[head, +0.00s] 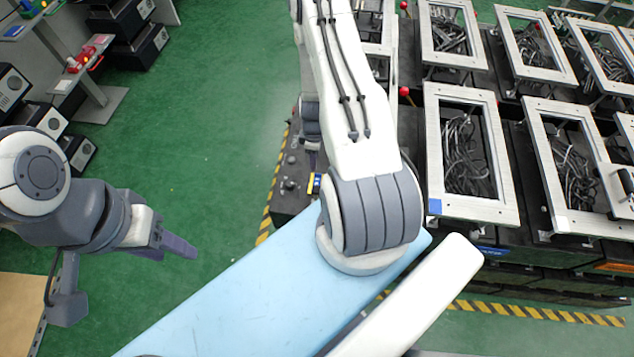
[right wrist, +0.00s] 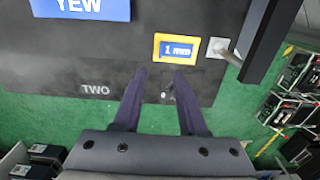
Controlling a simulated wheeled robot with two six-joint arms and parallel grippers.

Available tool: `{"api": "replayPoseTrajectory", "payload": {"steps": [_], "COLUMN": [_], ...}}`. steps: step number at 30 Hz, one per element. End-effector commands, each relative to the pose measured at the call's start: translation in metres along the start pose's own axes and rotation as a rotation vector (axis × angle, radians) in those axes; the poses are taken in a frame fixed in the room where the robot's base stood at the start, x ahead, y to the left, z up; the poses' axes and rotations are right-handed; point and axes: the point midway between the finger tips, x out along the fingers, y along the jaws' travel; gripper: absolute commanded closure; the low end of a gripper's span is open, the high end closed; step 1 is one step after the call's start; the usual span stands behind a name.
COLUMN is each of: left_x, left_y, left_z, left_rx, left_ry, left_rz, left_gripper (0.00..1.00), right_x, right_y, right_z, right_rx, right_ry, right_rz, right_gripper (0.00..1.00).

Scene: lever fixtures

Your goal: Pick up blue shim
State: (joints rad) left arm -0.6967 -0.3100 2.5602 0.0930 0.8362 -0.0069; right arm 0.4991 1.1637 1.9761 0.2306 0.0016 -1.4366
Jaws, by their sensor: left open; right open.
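A blue plate marked "1 mm" with a yellow border (right wrist: 178,49) shows in the right wrist view on the dark fixture face; it looks like the blue shim, though I cannot be sure. In the head view a small blue and yellow piece (head: 314,184) sits beside my right arm at the fixture's near left end. My right gripper (right wrist: 160,76) is open and empty, its purple fingertips just short of the plate and slightly to its left. My right arm hides most of that gripper in the head view. My left gripper (head: 182,248) is open and empty over the green floor.
A dark fixture panel (right wrist: 80,60) has a "TWO" label and a blue "YEW" sign (right wrist: 80,8). A metal knob (right wrist: 222,48) and a dark bar stand right of the plate. Metal frames (head: 435,150) with cables fill the right side. Green floor (head: 200,120) is clear at left.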

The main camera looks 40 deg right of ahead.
Motion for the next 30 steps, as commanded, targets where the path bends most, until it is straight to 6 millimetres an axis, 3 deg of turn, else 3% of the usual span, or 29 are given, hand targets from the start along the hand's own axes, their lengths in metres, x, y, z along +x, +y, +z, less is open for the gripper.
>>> {"api": "replayPoseTrajectory", "payload": {"steps": [1, 10, 18, 30], "left_x": [0.015, 0.035, 0.072, 0.08], "left_y": [-0.001, -0.002, -0.005, -0.006], "left_z": [0.001, 0.002, 0.004, 0.004], "left_rx": [0.001, 0.001, -0.006, -0.008], "left_ry": [0.0, 0.0, 0.0, 0.0], "left_rz": [0.0, 0.0, 0.0, 0.0], "left_gripper": [0.5, 0.5, 0.5, 0.5], "right_x": [0.015, 0.034, 0.067, 0.075], "right_y": [0.0, 0.0, 0.0, 0.0], "right_z": [0.0, 0.001, 0.004, 0.004], "right_rx": [0.001, 0.0, 0.001, 0.0], "right_ry": [0.0, 0.0, 0.0, 0.0], "right_rz": [0.0, 0.0, 0.0, 0.0], "right_gripper": [0.59, 0.59, 0.59, 0.59]}}
